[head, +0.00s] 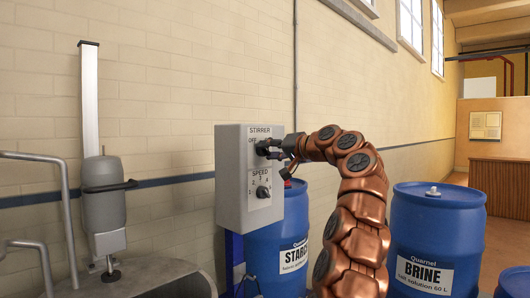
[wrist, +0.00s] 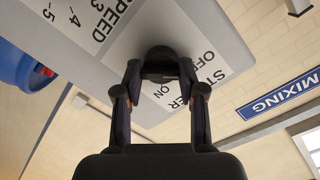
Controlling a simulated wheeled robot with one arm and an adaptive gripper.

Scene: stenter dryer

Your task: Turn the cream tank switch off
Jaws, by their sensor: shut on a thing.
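A grey control box (head: 232,190) stands in front of the wall in the head view. Its upper dial is labelled STIRRER, with OFF at its left; the wrist view also shows ON. No cream tank label is readable. My gripper (head: 273,147) reaches the box from the right. In the wrist view my gripper (wrist: 160,74) is shut on the round dark stirrer knob (wrist: 162,55), one finger on each side. The fingers partly cover the label, and I cannot tell where the knob points.
A SPEED knob (head: 262,191) with numbers sits below on the same box. A blue STARCH drum (head: 283,240) stands behind the box and my arm, a BRINE drum (head: 436,225) to the right. A grey motor on a post (head: 104,195) and metal pipes (head: 62,200) stand at left.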

